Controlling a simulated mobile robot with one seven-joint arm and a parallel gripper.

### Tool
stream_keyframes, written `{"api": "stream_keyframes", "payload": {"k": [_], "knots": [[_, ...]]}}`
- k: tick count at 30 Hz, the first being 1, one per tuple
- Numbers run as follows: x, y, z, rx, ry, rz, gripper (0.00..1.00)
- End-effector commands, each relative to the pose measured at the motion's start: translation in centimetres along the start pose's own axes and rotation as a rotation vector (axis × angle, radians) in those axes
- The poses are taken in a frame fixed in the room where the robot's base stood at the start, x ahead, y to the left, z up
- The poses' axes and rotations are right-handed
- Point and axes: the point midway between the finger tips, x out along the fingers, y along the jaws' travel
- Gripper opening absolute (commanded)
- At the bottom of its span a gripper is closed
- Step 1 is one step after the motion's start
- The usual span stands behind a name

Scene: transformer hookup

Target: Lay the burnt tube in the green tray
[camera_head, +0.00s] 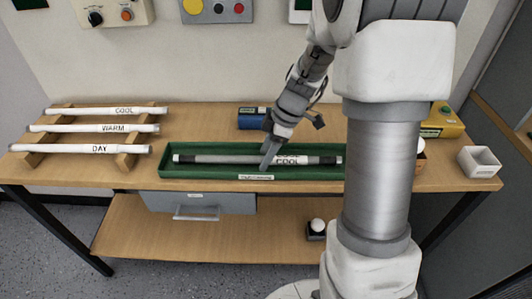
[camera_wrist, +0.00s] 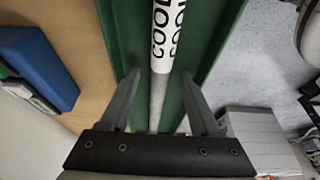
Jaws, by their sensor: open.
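The burnt tube (camera_head: 225,159), greyish with dark ends and a white label reading COOL, lies lengthwise in the green tray (camera_head: 168,172) on the workbench. In the wrist view the tube (camera_wrist: 158,95) runs between my fingers, with the green tray (camera_wrist: 118,35) on both sides of it. My gripper (camera_head: 268,155) is above the middle of the tray, pointing down. In the wrist view my gripper (camera_wrist: 160,100) is open, with a finger on each side of the tube and gaps between. The tube's far right end is close to my arm.
A wooden rack (camera_head: 128,160) at the left holds white tubes marked COOL, WARM and DAY. A blue object (camera_head: 250,119) stands behind the tray. A yellow box (camera_head: 443,121) and a white open container (camera_head: 479,161) are at the right. A grey drawer (camera_head: 190,204) hangs below the bench top.

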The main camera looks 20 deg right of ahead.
Motion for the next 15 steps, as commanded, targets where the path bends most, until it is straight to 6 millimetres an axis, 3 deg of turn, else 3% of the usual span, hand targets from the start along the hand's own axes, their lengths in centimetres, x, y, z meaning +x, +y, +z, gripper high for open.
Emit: {"api": "stream_keyframes", "payload": {"k": [8, 15], "knots": [[-1.1, 0.1, 0.0, 0.0, 0.0, 0.002, 0.63], [-6.2, 0.1, -0.1, 0.0, 0.0, 0.005, 0.63]]}}
